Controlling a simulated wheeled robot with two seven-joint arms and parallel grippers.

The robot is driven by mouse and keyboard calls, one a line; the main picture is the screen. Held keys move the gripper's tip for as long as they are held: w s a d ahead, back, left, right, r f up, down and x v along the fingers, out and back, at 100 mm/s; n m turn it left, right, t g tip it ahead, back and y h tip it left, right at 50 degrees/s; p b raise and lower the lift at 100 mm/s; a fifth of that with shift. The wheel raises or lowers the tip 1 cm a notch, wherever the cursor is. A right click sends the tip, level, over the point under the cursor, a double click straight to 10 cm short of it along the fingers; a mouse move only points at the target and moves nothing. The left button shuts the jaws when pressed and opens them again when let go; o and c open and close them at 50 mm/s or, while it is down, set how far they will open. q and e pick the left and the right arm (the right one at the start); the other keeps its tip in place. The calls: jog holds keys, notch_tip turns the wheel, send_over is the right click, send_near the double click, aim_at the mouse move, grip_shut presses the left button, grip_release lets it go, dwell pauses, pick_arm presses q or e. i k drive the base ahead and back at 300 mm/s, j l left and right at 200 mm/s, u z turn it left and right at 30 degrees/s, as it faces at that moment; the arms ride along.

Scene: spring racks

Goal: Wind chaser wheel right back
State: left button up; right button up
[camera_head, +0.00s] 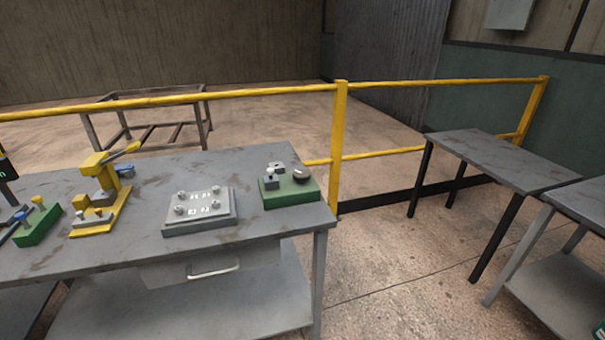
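A green block (290,192) sits at the right end of the grey workbench (120,254). It carries a dark round knob or wheel with a light top (301,174) on its right and small grey blocks (272,175) on its left. I cannot tell for sure whether this round part is the chaser wheel. A grey plate (199,212) with several round studs lies left of the green block. A yellow fixture (102,200) with a lever stands further left. Neither of my grippers shows in the head view.
A smaller green fixture (38,225) stands at the bench's left. A yellow railing (340,130) runs behind the bench. More grey tables (495,160) stand at the right, with open floor (400,270) between. A drawer handle (213,271) sticks out under the bench top.

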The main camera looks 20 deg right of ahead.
aim_at(301, 175)
jog(key=i+l, duration=0.15)
jog(key=l, duration=0.3)
jog(key=i+l, duration=0.1)
jog(key=l, duration=0.3)
jog(key=i+l, duration=0.15)
jog(key=l, duration=0.3)
jog(key=i+l, duration=0.1)
jog(key=l, duration=0.35)
jog(key=i+l, duration=0.15)
jog(key=l, duration=0.25)
